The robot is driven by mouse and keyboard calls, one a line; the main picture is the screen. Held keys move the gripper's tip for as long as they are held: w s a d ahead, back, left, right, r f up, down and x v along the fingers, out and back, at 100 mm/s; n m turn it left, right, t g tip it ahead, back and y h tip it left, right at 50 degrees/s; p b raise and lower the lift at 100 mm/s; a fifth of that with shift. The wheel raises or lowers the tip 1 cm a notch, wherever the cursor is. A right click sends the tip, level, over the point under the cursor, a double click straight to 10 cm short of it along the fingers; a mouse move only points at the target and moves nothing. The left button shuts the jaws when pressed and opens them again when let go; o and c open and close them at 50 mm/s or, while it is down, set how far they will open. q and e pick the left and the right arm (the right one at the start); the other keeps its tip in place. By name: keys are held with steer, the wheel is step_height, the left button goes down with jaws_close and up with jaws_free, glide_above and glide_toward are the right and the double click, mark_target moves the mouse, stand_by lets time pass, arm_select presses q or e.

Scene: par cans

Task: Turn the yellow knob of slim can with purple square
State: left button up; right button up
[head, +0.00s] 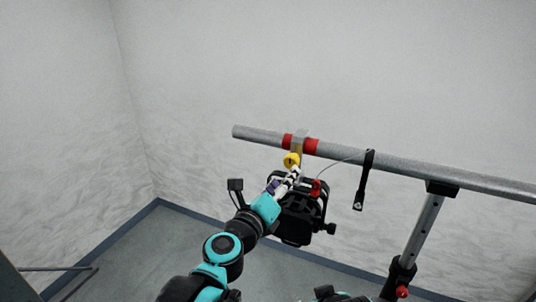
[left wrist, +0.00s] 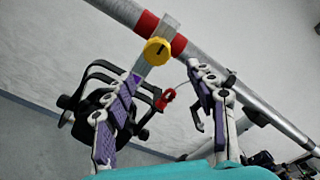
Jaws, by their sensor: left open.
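A black par can (head: 300,217) hangs under a grey pipe by a metal clamp with a yellow knob (head: 291,160). The knob also shows in the left wrist view (left wrist: 157,51), ahead of the fingertips. My left gripper (head: 287,178) is open just below the knob. In the left wrist view its fingers (left wrist: 164,76), with purple pads, are spread apart with nothing between them. The fingers look apart from the knob. They and my arm hide part of the can. My right gripper is not in view.
The grey pipe (head: 420,174) has red bands on both sides of the clamp and rests on a stand post (head: 422,230). A black strap (head: 363,182) hangs from it, and a thin safety cable with a red link (left wrist: 165,99) runs beside the can. Pale walls stand behind.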

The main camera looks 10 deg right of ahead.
mark_target(290, 164)
arm_select(q)
steer(key=shift+w+r+n, duration=0.15)
steer(key=shift+w+n, duration=0.85)
steer(key=shift+n, duration=0.1)
steer(key=shift+w+d+r, duration=0.1)
steer(key=shift+d, duration=0.05)
steer(key=p+x, duration=0.1)
steer(key=x, duration=0.5)
steer(key=shift+w+d, duration=0.2)
steer(key=shift+w, duration=0.05)
steer(key=shift+s+d, duration=0.15)
steer(key=shift+c, duration=0.2)
steer(key=c, duration=1.1)
